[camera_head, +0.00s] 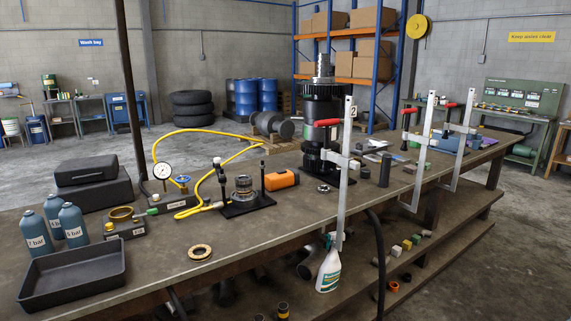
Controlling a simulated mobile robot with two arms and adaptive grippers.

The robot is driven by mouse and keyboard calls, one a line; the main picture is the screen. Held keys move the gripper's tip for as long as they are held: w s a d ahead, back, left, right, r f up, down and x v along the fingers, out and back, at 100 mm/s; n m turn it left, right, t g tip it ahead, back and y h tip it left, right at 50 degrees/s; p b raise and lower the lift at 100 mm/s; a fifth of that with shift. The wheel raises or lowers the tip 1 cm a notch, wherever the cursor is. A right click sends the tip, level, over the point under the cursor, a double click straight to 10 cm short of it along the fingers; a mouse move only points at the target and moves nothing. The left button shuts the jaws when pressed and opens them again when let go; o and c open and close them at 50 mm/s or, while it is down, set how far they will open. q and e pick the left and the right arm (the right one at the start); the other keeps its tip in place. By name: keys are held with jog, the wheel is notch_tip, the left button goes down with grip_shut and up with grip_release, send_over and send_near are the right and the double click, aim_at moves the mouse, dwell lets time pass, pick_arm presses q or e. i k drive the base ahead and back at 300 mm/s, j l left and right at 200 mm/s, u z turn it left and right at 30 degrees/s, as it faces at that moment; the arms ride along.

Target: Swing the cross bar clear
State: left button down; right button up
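On the bench, a black fixture base (247,206) carries a round metal transmission part (243,187). An upright black post (262,178) stands at its right and another upright (219,180) with a pale-and-dark top at its left. I cannot make out a separate cross bar on this fixture; it may be too small or hidden. No bar visibly spans the top of the round part. Neither of my grippers shows in the view.
An orange block (282,179) sits right of the fixture. A gauge (162,171) with yellow hose (205,132) stands left. Clamps (344,170) line the bench's front edge; a tall dark transmission stack (323,110) stands behind. A black tray (72,276) and ring (200,252) lie front left.

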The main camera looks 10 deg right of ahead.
aim_at(217, 159)
jog(key=i+z, duration=0.5)
jog(key=i+j+z, duration=0.25)
jog(key=i+z, duration=0.2)
jog(key=i+j, duration=0.2)
jog(key=i, duration=0.2)
